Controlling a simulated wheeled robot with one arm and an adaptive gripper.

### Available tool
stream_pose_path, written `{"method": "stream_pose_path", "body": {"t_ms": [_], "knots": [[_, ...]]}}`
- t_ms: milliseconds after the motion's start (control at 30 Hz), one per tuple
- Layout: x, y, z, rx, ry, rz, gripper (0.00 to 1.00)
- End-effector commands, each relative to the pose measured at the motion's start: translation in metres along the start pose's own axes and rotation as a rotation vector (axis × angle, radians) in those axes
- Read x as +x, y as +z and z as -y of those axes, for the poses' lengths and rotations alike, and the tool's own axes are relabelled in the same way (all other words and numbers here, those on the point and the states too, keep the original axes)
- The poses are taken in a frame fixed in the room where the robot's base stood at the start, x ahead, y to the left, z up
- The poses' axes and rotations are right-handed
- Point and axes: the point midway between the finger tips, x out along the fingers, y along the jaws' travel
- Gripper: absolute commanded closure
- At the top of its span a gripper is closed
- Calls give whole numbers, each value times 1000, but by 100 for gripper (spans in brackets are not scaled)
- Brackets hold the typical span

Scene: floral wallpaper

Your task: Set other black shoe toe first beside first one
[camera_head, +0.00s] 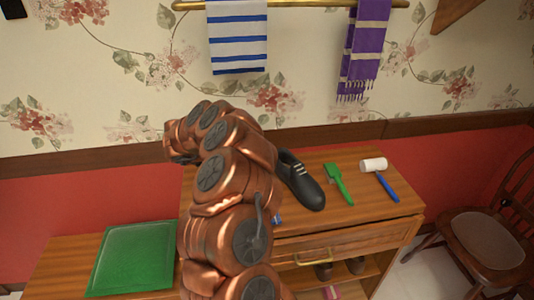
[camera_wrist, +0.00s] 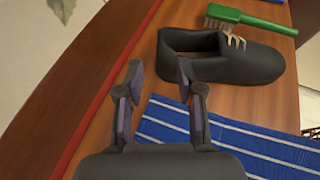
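One black shoe (camera_head: 309,192) with pale laces lies on the wooden cabinet top, just right of my arm. In the wrist view the shoe (camera_wrist: 245,68) lies on its sole, opening to the left and toe to the right. My gripper (camera_wrist: 158,72) is open with nothing between its fingers. Its right fingertip is close to the shoe's heel end; I cannot tell whether they touch. In the head view my copper arm hides the gripper.
A blue striped cloth (camera_wrist: 235,142) lies beside the shoe. A green brush (camera_head: 338,184) and a white-and-blue roller (camera_head: 381,176) lie right of it. A green mat (camera_head: 132,258) lies at lower left. A chair (camera_head: 487,240) stands right.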

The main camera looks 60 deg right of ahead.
Motion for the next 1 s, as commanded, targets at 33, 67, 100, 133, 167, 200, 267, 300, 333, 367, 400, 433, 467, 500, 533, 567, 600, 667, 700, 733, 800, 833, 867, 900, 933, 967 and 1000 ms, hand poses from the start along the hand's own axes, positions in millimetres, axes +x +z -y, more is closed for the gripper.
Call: {"method": "stream_pose_path", "body": {"t_ms": [33,67,100,133,167,200,267,300,333,367,400,433,467,500,533,567,600,667,700,733,800,833,867,900,933,967,1000], "knots": [[-6,-2,-1,2,4,-3,63],[-9,-2,-1,1,4,-3,63],[-13,-2,-1,1,5,-3,63],[-15,-2,-1,1,4,-3,63],[-17,-1,-1,2,3,-3,63],[-19,-1,-1,1,2,-2,63],[-22,-1,0,1,1,-1,63],[-23,-1,0,1,1,-1,63],[-24,0,0,0,0,-1,63],[-24,0,0,0,0,0,63],[-24,0,0,0,0,0,63],[-24,0,0,0,-1,0,63],[-25,0,0,0,0,0,63],[-25,0,-1,-2,5,-1,63],[-27,1,-4,-5,15,-3,63],[-29,2,-8,-12,32,-6,63],[-34,3,-16,-24,66,-11,63],[-48,8,-33,-55,144,-18,63],[-61,12,-50,-84,218,-24,63],[-73,16,-62,-110,278,-26,63],[-109,26,-93,-184,441,-17,63],[-126,29,-105,-222,514,-10,63],[-143,33,-116,-258,581,3,63],[-167,38,-128,-305,671,21,63],[-186,42,-136,-339,735,40,63],[-204,46,-143,-375,799,59,63],[-229,50,-151,-425,882,90,63]]}}
